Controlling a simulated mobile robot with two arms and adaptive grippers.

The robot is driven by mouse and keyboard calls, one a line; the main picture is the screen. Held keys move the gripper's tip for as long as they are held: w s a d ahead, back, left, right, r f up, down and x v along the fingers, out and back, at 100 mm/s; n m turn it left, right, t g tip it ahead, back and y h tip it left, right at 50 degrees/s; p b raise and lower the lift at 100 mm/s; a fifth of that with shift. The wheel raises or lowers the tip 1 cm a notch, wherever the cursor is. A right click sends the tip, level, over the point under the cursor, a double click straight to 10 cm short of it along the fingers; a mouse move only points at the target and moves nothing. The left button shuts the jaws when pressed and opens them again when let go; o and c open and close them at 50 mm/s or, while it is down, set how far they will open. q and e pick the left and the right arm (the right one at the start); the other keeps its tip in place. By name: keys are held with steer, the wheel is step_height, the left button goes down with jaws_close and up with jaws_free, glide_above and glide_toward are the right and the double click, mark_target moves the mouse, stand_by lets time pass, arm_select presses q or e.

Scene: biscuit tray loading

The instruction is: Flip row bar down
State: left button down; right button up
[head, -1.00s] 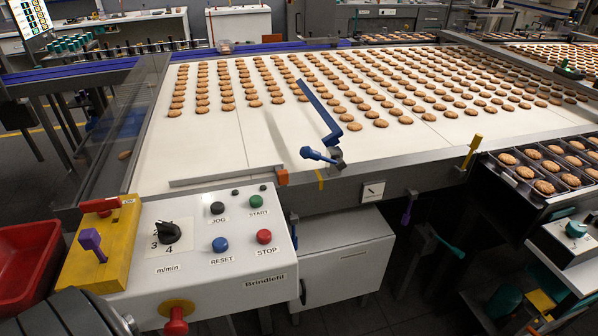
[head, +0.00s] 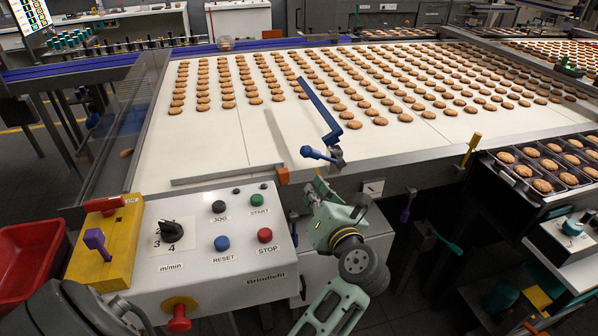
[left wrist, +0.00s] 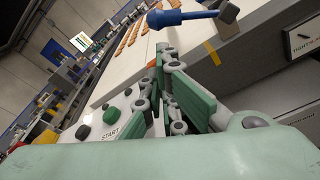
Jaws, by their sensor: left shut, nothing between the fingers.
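The blue row bar (head: 320,108) stands raised and tilted over the front edge of the white conveyor belt (head: 220,150), on a grey pivot block. Its short blue handle (head: 316,153) juts out left from the pivot; the handle also shows at the top of the left wrist view (left wrist: 180,18). My left gripper (head: 318,180) is shut and empty, just below the handle and apart from it, in front of the machine's edge. In the left wrist view its fingers (left wrist: 162,55) point up toward the handle. My right gripper is not in view.
Rows of biscuits (head: 400,85) cover the belt behind the bar. A control panel (head: 205,235) with buttons lies left of my gripper. An orange block (head: 282,175) sits on the front rail near the handle. A biscuit tray (head: 540,165) stands at right.

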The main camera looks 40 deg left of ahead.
arm_select(q)
steer(key=p+x, duration=0.2)
steer(key=x, duration=0.8)
steer(key=shift+r+p, duration=0.1)
steer(key=shift+p, duration=0.2)
